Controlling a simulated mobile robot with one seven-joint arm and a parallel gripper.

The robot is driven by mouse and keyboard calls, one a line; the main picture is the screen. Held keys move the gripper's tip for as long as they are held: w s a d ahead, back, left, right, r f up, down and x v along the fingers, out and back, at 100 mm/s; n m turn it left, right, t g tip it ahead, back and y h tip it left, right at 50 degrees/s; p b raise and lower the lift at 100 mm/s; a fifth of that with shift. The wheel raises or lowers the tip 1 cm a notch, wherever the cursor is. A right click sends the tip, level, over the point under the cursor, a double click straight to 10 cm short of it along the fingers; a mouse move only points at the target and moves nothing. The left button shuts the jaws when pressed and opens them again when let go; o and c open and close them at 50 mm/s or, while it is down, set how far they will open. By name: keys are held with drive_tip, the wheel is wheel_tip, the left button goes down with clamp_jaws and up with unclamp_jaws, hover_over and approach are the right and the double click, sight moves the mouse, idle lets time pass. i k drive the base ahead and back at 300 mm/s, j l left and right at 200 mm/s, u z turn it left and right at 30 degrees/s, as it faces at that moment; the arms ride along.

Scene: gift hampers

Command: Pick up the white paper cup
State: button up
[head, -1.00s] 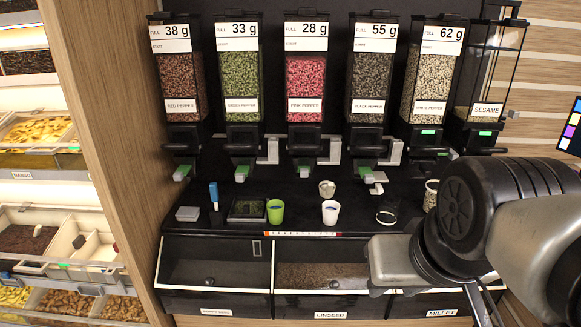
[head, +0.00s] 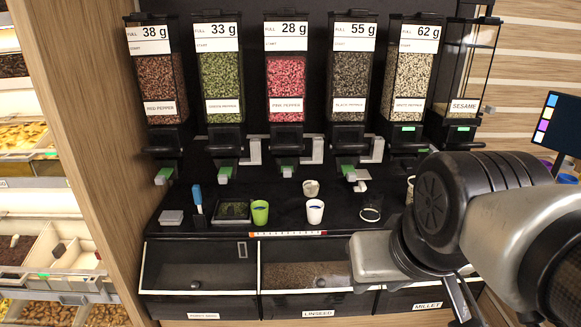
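Another whitish rim (head: 410,190) shows at the right, mostly hidden behind my arm. My gripper (head: 464,303) points downward at the lower right, in front of the bins and well to the right of the white cup. Only thin dark parts of it show, so its opening is unclear. Nothing is seen in it.
A green cup (head: 260,212) stands left of the white cup, beside a dark flat tray (head: 232,211) and a blue-handled tool (head: 197,198). A clear ring-like dish (head: 370,214) is to the right. Dispensers (head: 286,90) hang above; lidded bins (head: 305,276) lie in front.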

sight(314, 207)
drive_tip(key=i, duration=1.35)
